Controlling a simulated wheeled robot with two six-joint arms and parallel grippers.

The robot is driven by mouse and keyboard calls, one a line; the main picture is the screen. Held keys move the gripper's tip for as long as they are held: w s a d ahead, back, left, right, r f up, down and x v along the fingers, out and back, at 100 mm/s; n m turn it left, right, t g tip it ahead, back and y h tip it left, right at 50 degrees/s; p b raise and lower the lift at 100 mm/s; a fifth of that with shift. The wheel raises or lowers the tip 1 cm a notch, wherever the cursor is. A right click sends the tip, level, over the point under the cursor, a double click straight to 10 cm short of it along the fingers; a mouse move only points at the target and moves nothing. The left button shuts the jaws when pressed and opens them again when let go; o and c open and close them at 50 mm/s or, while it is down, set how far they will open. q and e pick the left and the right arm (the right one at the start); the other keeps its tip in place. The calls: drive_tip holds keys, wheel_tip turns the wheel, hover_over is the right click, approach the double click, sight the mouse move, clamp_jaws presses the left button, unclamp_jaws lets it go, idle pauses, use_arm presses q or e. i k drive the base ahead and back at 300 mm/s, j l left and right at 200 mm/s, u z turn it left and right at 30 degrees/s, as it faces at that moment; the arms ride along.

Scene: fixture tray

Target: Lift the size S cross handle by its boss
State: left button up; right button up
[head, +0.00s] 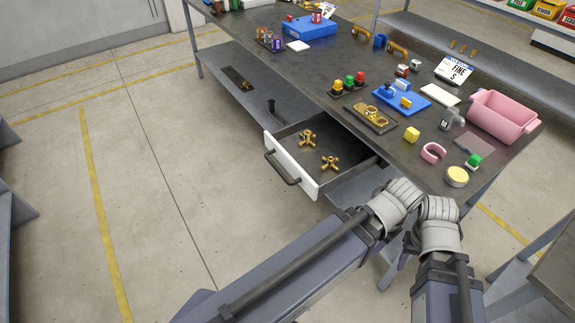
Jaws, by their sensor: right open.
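Two brass cross handles lie apart in the open drawer: one farther back (308,138) and one nearer (330,162). Each has arms around a central boss. They look alike in size here, and I cannot read which is size S. My right gripper (405,257) shows only as a small dark and purple part beside my right arm, below the table's near edge. It is open and well away from the handles. My left gripper is mostly hidden behind my left arm, so its jaws do not show. Neither gripper touches a handle.
The drawer (304,178) juts out from the dark workbench (300,82). Floor left of the drawer is clear.

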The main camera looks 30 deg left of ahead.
sight(329, 161)
drive_tip(key=k+j, duration=0.15)
drive_tip(key=j, duration=0.2)
drive_tip(key=k+j+u, duration=0.15)
drive_tip(key=j, duration=0.2)
drive_tip(key=k+j, duration=0.15)
drive_tip(key=j, duration=0.25)
drive_tip(key=k+j+u, duration=0.1)
drive_tip(key=j, duration=0.25)
drive_tip(key=k, duration=0.05)
